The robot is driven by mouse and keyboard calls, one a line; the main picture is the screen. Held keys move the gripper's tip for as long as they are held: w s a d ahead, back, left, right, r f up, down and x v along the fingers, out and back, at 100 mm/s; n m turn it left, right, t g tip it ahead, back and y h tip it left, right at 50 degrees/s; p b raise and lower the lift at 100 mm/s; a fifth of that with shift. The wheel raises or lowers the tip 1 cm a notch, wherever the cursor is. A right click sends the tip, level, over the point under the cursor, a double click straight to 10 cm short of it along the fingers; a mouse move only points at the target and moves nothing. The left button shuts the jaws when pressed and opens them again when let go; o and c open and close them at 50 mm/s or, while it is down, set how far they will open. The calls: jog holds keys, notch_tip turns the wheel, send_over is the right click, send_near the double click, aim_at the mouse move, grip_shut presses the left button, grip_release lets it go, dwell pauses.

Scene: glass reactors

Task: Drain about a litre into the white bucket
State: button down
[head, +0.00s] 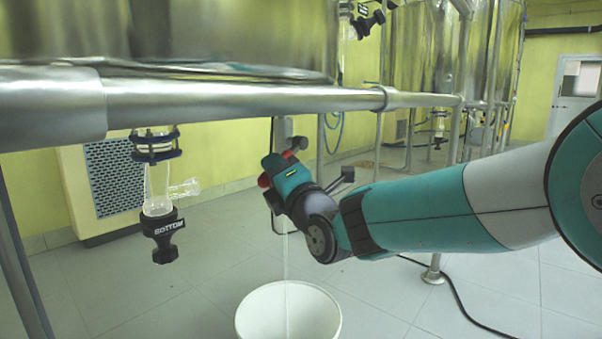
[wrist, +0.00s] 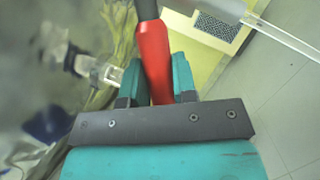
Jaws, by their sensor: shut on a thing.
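The white bucket (head: 260,312) stands on the floor at the bottom centre of the head view, its lower part cut off. A thin pale vertical stream (head: 285,258) runs down into it from behind my gripper. My gripper (head: 270,173) is shut on a red valve handle under the steel frame rail. The wrist view shows the red handle (wrist: 154,55) between the two teal fingers. The valve body is mostly hidden by my gripper in the head view. The liquid level in the bucket cannot be made out. A clear straight streak, possibly the stream, crosses the wrist view's upper right.
A thick steel rail (head: 240,98) runs across above my gripper. A glass outlet with a black cap marked BOTTOM (head: 163,232) hangs to the left. A steel leg (head: 433,268) and a black cable (head: 465,308) are on the right. Open tiled floor surrounds the bucket.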

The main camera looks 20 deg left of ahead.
jog(key=shift+s+a, duration=0.15)
jog(key=c, duration=0.9)
grip_release()
jog(key=b+v, duration=0.5)
jog(key=v, duration=1.2)
jog(key=shift+d+f, duration=0.2)
jog(key=shift+d, duration=0.05)
jog(key=shift+r, duration=0.1)
